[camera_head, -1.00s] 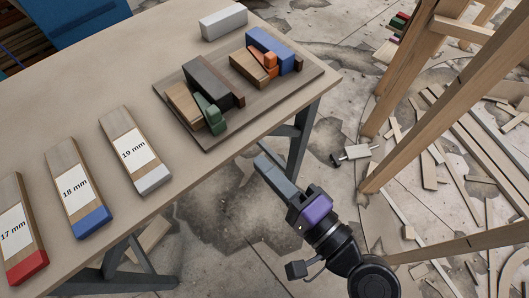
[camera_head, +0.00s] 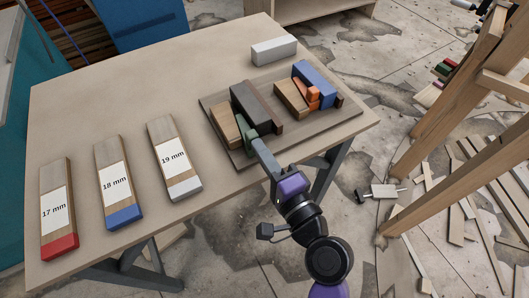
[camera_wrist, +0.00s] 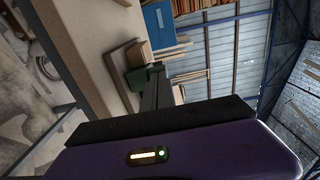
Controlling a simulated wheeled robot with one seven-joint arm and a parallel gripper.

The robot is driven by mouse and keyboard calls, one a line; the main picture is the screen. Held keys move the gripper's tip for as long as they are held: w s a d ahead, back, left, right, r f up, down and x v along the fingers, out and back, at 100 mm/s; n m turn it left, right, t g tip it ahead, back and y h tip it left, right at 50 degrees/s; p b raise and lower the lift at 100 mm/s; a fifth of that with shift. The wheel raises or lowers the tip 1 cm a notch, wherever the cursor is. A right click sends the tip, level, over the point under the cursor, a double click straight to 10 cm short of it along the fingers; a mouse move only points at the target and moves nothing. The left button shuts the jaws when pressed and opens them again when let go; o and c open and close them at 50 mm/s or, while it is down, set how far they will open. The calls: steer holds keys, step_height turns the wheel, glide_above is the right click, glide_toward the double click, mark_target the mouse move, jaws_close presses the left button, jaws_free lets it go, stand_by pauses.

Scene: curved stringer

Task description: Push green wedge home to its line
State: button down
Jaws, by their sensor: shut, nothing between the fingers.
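The green wedge (camera_head: 245,136) stands on the brown board (camera_head: 215,105), between a tan wood block (camera_head: 224,122) and a dark brown block (camera_head: 252,101). My gripper (camera_head: 257,146) is shut and empty. Its tips are at the front end of the green wedge, touching or very close to it. In the wrist view my fingers (camera_wrist: 152,92) point at the green wedge (camera_wrist: 137,79), with a tan block (camera_wrist: 138,54) beyond. The tips cover part of the wedge, and its line cannot be made out.
An orange wedge (camera_head: 312,95), a blue block (camera_head: 314,80) and another tan block (camera_head: 290,98) share the board. A white-grey block (camera_head: 274,50) lies behind. Gauge blocks marked 17 mm (camera_head: 57,210), 18 mm (camera_head: 116,185) and 19 mm (camera_head: 172,158) lie left. A wooden trestle stands right.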

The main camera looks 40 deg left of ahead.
steer(key=shift+w+x, duration=0.25)
steer(key=shift+x, duration=1.2)
steer(key=shift+d, duration=0.15)
